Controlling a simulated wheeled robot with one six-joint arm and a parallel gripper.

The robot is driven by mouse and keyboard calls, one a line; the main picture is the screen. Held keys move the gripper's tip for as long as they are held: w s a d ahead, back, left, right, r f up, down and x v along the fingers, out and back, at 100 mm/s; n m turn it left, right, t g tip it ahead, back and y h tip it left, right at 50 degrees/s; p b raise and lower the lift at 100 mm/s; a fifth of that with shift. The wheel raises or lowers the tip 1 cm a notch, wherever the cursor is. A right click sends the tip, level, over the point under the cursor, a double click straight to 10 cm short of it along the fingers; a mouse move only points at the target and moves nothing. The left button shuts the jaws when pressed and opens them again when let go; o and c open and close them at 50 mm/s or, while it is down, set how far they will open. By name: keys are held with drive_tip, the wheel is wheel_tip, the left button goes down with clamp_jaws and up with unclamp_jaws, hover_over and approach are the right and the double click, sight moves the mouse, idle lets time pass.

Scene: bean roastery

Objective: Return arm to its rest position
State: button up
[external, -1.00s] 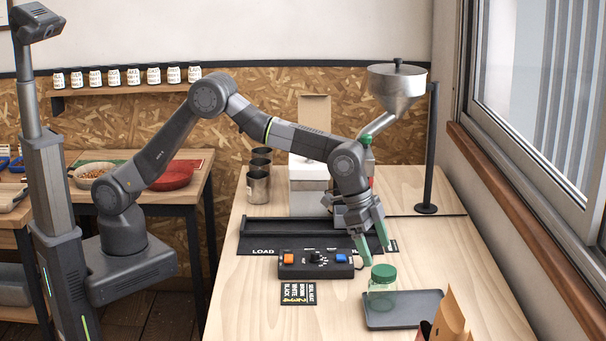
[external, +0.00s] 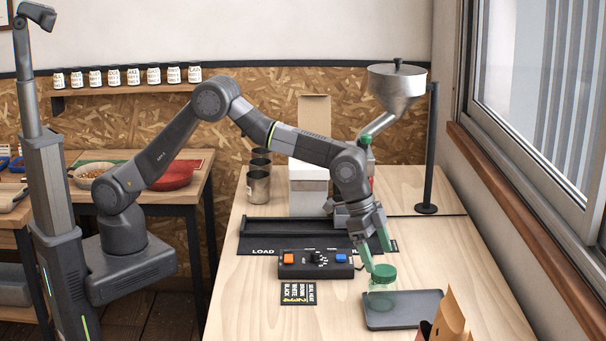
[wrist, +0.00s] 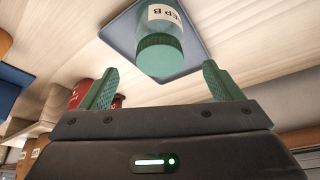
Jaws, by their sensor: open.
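My gripper (external: 377,257) is open, with its green fingers spread and pointing down towards the jar. In the wrist view the gripper (wrist: 160,85) has nothing between its fingertips. A clear jar (external: 381,291) with a green lid stands on the left part of a dark grey tray (external: 418,311). In the wrist view the jar (wrist: 163,30) carries a white label ending in "EP B" and lies just beyond the fingertips. Whether a finger touches the lid I cannot tell. My arm reaches out over the bench, bent at the elbow.
A control box (external: 318,265) with orange and blue buttons sits left of the tray. A steel hopper (external: 397,88) on a black stand (external: 432,150) is behind. Metal cups (external: 258,184) and a white box (external: 309,185) stand at the back. A window borders the right.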

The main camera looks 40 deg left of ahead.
sight(387, 270)
drive_tip(key=p+x, duration=0.1)
drive_tip(key=x, duration=0.6)
drive_tip(key=shift+f, duration=0.2)
drive_tip(key=shift+d+r+p, duration=0.1)
drive_tip(key=shift+d+p, duration=0.1)
drive_tip(key=shift+p, duration=0.15)
drive_tip(key=shift+w+r+b, duration=0.1)
drive_tip(key=shift+r+b, duration=0.25)
drive_tip(key=shift+b, duration=0.05)
drive_tip(key=shift+r, duration=0.85)
drive_tip(key=shift+a, duration=0.1)
